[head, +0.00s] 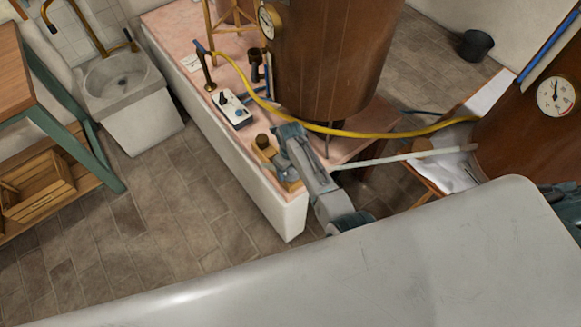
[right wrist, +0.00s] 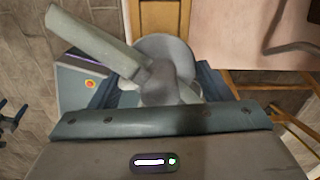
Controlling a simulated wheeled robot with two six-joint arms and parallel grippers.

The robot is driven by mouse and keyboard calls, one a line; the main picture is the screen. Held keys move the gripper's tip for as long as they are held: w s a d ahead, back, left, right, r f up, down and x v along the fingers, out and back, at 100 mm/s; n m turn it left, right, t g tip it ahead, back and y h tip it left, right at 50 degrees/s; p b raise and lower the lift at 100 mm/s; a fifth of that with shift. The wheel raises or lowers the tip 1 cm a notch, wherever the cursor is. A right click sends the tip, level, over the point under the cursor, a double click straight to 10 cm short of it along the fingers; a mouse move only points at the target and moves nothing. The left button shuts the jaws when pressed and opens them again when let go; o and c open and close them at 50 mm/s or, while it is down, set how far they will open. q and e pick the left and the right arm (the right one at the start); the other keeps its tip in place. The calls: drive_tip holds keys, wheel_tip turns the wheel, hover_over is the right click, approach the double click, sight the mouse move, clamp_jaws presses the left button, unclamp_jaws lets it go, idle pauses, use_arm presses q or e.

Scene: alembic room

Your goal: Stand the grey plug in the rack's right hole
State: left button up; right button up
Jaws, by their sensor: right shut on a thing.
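The wooden rack (head: 269,158) lies near the front edge of the pink worktop in the head view. A dark brown plug (head: 262,141) stands at its left end. My right gripper (head: 287,140) reaches over the rack's right part and hides the right hole. In the right wrist view, the grey plug (right wrist: 165,84) shows as a grey knob with a wider round part behind it, between the fingers. The right gripper is shut on it. I cannot tell whether the plug touches the rack. My left gripper is not in view.
A control box (head: 232,110), a yellow hose (head: 350,131) and a large copper tank (head: 325,60) stand close to the rack. A pale pipe (head: 400,158) runs right of my gripper. The floor (head: 170,215) in front of the worktop is clear.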

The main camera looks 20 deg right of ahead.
drive_tip(key=shift+f+b, duration=0.65)
drive_tip(key=shift+f, duration=0.8)
idle(2.5)
drive_tip(key=o, duration=1.1)
drive_tip(key=shift+c, duration=0.2)
drive_tip(key=shift+r, duration=0.15)
drive_tip(key=shift+r+p, duration=3.4)
drive_tip(key=shift+p, duration=0.2)
